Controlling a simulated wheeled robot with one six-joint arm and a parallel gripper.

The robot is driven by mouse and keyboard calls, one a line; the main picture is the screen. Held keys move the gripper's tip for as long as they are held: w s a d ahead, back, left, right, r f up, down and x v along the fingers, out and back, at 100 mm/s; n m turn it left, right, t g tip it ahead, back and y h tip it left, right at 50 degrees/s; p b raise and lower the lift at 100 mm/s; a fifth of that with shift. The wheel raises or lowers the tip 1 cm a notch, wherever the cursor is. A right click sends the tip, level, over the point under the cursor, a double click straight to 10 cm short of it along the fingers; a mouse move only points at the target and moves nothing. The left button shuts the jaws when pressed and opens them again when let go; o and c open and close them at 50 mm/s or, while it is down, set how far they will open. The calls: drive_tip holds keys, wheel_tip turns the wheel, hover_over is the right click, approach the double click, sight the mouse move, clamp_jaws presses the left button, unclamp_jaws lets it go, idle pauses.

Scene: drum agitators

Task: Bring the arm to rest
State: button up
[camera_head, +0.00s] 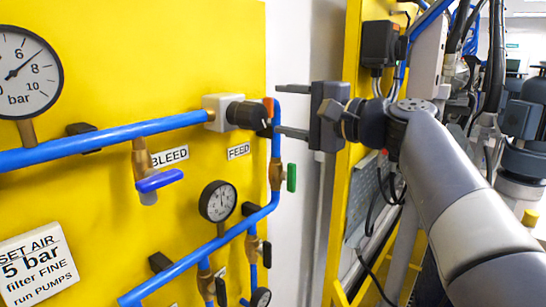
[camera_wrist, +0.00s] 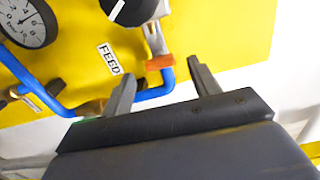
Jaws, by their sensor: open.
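My gripper (camera_head: 278,110) is open and empty, with its two dark fingers pointing left toward the yellow panel. In the wrist view, my gripper (camera_wrist: 162,72) shows its fingers spread, with nothing between the tips but the panel, pipe and pale wall behind. The black knob (camera_head: 246,115) on its pale block is just left of the fingertips in the head view. In the wrist view the knob (camera_wrist: 132,8) is at the top edge, beyond the fingers and apart from them. My arm reaches in from the right.
The yellow panel (camera_head: 110,75) carries blue pipes (camera_head: 110,138), a large gauge (camera_head: 25,70), a small gauge (camera_head: 218,201), a blue bleed handle (camera_head: 160,180) and a green handle (camera_head: 291,177). A yellow frame (camera_head: 350,60) with black boxes and cables stands close behind my wrist.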

sight(272, 108)
drive_tip(key=x, duration=0.3)
drive_tip(key=shift+w+a+p, duration=0.1)
drive_tip(key=shift+p, duration=0.25)
